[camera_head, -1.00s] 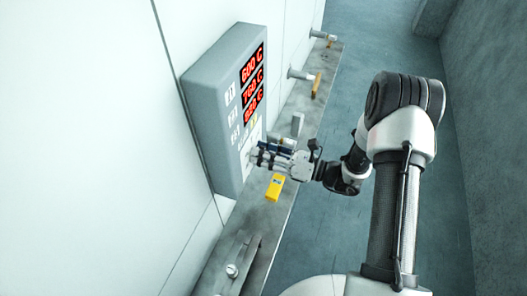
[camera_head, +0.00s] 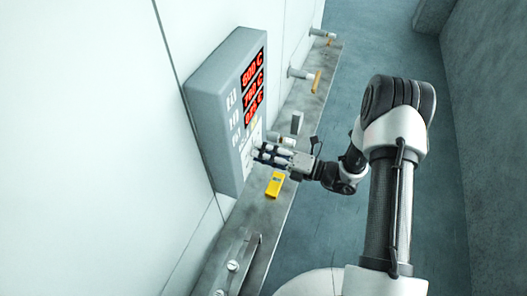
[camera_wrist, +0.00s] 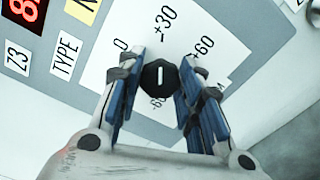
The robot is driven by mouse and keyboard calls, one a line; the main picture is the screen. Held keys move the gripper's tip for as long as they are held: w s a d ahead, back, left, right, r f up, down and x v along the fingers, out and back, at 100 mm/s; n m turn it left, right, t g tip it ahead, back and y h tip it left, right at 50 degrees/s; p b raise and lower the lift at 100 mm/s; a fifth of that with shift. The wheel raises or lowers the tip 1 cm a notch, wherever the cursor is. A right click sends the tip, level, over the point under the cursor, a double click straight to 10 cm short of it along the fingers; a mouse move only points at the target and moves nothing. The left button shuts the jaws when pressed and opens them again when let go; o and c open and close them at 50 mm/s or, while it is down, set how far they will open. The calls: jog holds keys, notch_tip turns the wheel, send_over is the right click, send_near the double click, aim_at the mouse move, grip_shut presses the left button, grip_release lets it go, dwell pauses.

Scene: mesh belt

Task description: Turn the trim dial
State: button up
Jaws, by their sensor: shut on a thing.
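The trim dial (camera_wrist: 160,77) is a small black knob with a white line. It sits on a white scale plate (camera_wrist: 235,40) with 0, +30 and +60 printed around it. The white line stands nearly upright in the wrist view, roughly in line with the +30 label; which end is the pointer I cannot tell. My gripper (camera_wrist: 161,72) has its blue-padded fingers closed on both sides of the dial. In the head view my gripper (camera_head: 258,151) is at the lower part of the grey control box (camera_head: 205,75) and hides the dial.
Red number displays (camera_head: 253,92) are above the dial on the box. A yellow device (camera_head: 275,184) lies on the grey ledge (camera_head: 240,225) just below my gripper. Posts and valves stand farther along the ledge. The floor to the right is clear.

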jog(key=shift+m, duration=0.3)
dwell(0.4)
jog(key=o, duration=1.1)
jog(key=shift+d, duration=0.15)
jog(key=v, duration=1.1)
jog(key=shift+s+d, duration=0.15)
jog(key=shift+d, duration=0.25)
